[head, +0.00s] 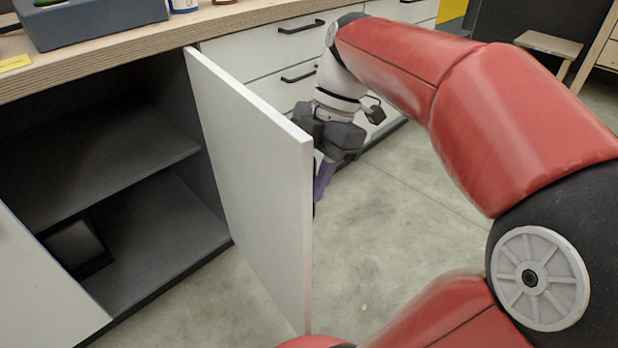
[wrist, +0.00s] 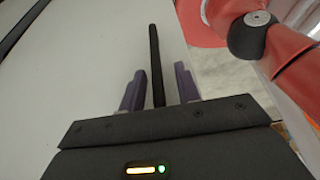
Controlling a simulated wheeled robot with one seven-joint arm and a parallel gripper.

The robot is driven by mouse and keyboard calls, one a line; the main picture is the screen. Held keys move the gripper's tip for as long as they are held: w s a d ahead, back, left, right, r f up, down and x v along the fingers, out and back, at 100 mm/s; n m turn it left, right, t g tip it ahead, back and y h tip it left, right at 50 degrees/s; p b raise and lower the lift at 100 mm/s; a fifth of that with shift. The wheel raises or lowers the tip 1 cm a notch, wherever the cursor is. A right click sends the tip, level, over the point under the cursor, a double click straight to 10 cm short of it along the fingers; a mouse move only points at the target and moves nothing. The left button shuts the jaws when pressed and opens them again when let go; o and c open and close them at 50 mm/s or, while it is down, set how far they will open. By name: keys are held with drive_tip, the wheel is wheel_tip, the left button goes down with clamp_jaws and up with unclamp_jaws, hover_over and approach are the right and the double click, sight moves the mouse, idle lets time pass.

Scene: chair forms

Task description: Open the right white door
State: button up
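The right white door (head: 255,170) stands swung well out from the cabinet, and the shelves behind it show. In the wrist view the door's white front (wrist: 75,75) fills the left and middle, with its black bar handle (wrist: 156,60) on it. My gripper (head: 322,180) is at the door's outer face, near its free edge, partly hidden by the door in the head view. In the wrist view my gripper's purple fingers (wrist: 158,90) stand on either side of the handle, with a gap on both sides. The gripper is open around the handle, not clamped on it.
The dark cabinet interior (head: 110,150) has a shelf and a dark box (head: 75,245) low inside. Another white door (head: 40,290) is at lower left. White drawers (head: 265,50) with black handles stand behind my gripper. A wooden countertop (head: 150,48) runs above. Grey floor (head: 400,220) is clear.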

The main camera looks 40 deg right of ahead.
drive_tip(key=p+v, duration=0.1)
drive_tip(key=v, duration=0.6)
drive_tip(key=shift+s, duration=0.1)
idle(0.4)
